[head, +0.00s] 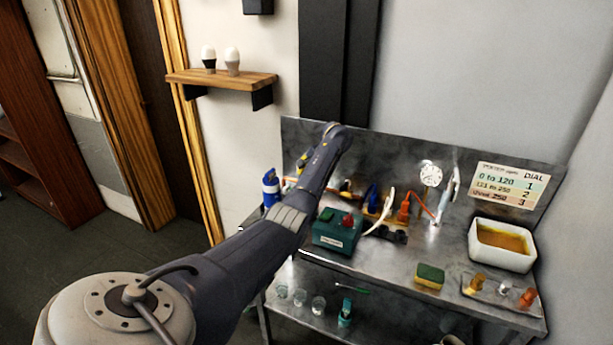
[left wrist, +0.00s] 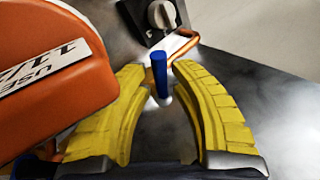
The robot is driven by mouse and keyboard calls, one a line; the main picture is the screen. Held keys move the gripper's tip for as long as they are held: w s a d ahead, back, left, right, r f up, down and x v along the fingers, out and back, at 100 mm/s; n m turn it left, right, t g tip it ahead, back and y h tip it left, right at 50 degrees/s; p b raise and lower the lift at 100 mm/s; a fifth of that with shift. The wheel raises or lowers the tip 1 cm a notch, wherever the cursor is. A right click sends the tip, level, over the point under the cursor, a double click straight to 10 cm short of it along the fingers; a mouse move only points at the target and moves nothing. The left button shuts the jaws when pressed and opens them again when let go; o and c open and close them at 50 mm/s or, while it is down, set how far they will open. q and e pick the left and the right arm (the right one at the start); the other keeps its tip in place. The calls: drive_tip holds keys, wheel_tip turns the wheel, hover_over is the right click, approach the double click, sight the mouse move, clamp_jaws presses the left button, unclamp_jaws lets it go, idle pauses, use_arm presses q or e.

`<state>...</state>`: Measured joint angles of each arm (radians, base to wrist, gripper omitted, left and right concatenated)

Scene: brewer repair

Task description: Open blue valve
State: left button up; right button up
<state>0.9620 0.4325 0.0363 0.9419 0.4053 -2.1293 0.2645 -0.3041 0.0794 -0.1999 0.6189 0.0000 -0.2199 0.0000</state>
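The blue valve shows in the left wrist view as an upright blue handle (left wrist: 159,75) on a pale stem, beside a copper pipe (left wrist: 182,45). My left gripper (left wrist: 161,72) is open, its two yellow fingers on either side of the blue handle, with a visible gap on each side. In the head view my left arm reaches over the metal bench to its back left. There the arm hides the valve, and the fingers are mostly hidden. My right gripper is in neither view.
A large orange body (left wrist: 60,75) with a label is close on the left in the wrist view. A knob (left wrist: 162,14) on a dark plate lies beyond the handle. On the bench (head: 385,265) stand a green box (head: 337,238), a sponge (head: 430,275) and a white basin (head: 500,262).

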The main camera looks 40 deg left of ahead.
use_arm(q)
drive_tip(key=shift+o, duration=0.8)
drive_tip(key=shift+r, duration=0.1)
drive_tip(key=v, duration=1.2)
drive_tip(key=shift+d, duration=0.1)
